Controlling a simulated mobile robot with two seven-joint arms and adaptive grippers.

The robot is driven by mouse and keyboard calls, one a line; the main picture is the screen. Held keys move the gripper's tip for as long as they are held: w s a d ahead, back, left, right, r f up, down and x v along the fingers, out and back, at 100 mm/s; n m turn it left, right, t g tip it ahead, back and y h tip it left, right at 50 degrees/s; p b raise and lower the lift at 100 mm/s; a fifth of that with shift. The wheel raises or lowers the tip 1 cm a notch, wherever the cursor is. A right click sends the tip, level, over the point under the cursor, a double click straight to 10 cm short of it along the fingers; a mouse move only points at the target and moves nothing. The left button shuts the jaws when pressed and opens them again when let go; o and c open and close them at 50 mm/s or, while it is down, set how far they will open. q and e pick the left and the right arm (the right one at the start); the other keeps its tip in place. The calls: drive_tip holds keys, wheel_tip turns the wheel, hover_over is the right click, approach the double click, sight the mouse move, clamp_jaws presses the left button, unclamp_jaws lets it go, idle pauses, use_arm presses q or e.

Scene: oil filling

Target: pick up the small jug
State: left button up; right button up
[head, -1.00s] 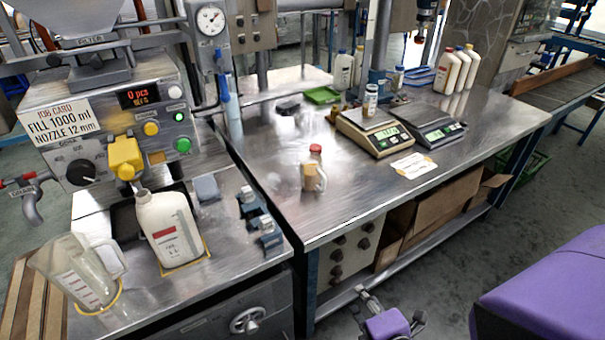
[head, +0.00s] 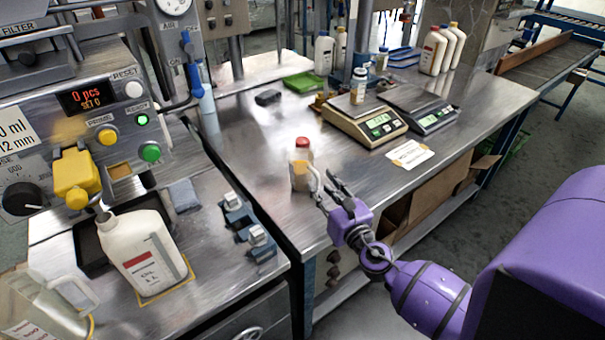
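The small jug (head: 299,172) is pale and translucent, with a red cap, a tan label and a handle on its right side. It stands upright on the steel bench near its front edge. My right gripper (head: 325,186) is just right of the jug, at its handle side. Its two fingers look spread, with a gap between them and nothing held. I cannot tell whether a finger touches the handle. My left gripper is not in view.
The steel bench (head: 255,137) holds two scales (head: 369,130) (head: 420,112) and a paper card (head: 410,153) behind and right of the jug. A white oil bottle (head: 140,250) stands under the filling nozzle at left, beside a clear measuring jug (head: 38,312).

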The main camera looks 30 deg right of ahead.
sight(319, 183)
drive_tip(key=w, duration=0.3)
drive_tip(key=shift+w+d, duration=0.1)
drive_tip(key=shift+d, duration=0.05)
clamp_jaws()
